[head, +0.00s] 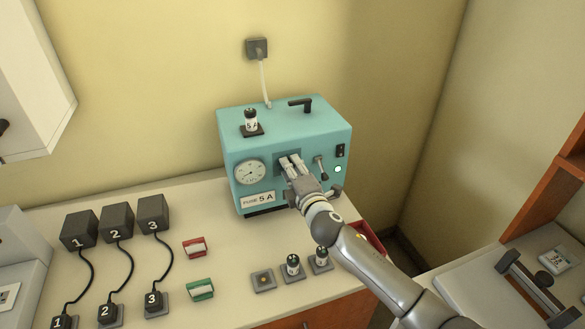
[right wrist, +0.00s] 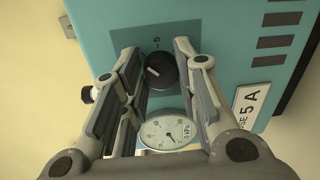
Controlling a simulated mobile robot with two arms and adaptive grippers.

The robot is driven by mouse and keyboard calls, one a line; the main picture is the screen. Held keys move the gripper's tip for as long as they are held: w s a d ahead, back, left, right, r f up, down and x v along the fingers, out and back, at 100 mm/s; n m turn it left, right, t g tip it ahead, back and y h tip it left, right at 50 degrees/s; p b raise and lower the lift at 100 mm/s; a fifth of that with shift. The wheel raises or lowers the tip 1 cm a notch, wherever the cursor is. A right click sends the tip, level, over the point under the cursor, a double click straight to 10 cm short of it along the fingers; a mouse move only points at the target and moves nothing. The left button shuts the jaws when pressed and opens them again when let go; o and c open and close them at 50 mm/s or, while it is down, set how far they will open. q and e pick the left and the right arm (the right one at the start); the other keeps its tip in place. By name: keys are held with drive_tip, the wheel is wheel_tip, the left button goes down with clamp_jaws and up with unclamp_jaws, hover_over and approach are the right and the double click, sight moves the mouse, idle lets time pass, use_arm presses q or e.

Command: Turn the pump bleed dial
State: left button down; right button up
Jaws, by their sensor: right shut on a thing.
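The teal pump box (head: 285,125) stands against the wall on the bench. Its bleed dial (right wrist: 160,72) is a round black knob with a pale pointer line, on a darker panel (head: 280,156) with a "-5" mark beside it. My right gripper (head: 291,165) reaches the box front from the right; in the right wrist view its fingers (right wrist: 160,75) are shut on the dial from both sides. The gripper hides the dial in the head view. A round white gauge (head: 250,172) is left of the gripper and also shows in the right wrist view (right wrist: 166,132). My left gripper is not in view.
The box front also has a lever (head: 320,165), a black switch (head: 340,150), a green light (head: 338,169) and a "FUSE 5 A" label (head: 258,199). A fuse (head: 251,122) stands on top. Numbered black blocks (head: 117,222) with cables stand at left; small holders (head: 263,281) sit in front.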

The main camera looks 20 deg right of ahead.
idle(0.4)
drive_tip(key=o, duration=1)
drive_tip(key=shift+s, duration=0.1)
drive_tip(key=s, duration=1.1)
drive_tip(key=shift+s+d+r, duration=0.2)
drive_tip(key=shift+s+r, duration=0.1)
drive_tip(key=shift+s, duration=0.1)
